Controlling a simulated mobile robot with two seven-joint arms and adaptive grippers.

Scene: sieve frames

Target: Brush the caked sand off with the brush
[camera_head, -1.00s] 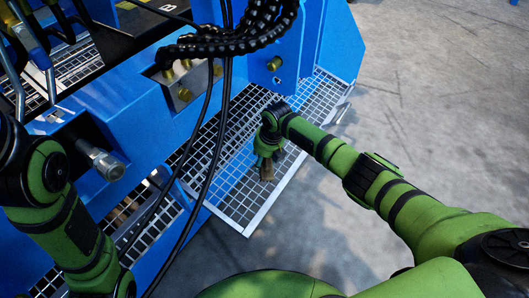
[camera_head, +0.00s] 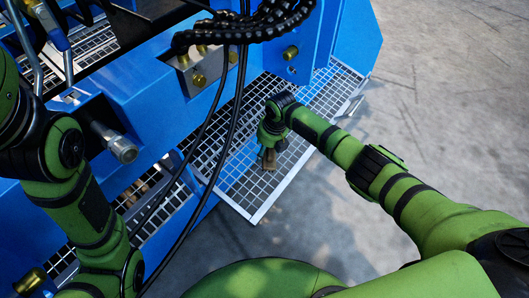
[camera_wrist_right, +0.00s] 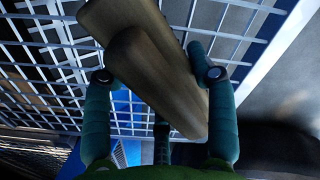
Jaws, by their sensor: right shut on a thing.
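My right gripper (camera_head: 270,132) is shut on a wooden brush (camera_head: 269,160) and holds it over the metal mesh of a sieve frame (camera_head: 248,212). In the right wrist view, the brush (camera_wrist_right: 165,80) shows as brown wooden blocks between the two green fingers of the right gripper (camera_wrist_right: 158,75). The mesh (camera_wrist_right: 50,75) lies behind it in that view. I cannot tell whether the brush touches the mesh. No caked sand can be made out clearly on the mesh. My left arm shows at the left of the head view, but its gripper is out of the picture.
A blue machine (camera_head: 335,45) stands behind and to the left of the mesh. A black cable chain (camera_head: 262,28) and hanging black hoses (camera_head: 232,110) cross in front of it. A metal fitting (camera_head: 122,148) juts out at left. Grey concrete floor (camera_head: 440,90) is open at right.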

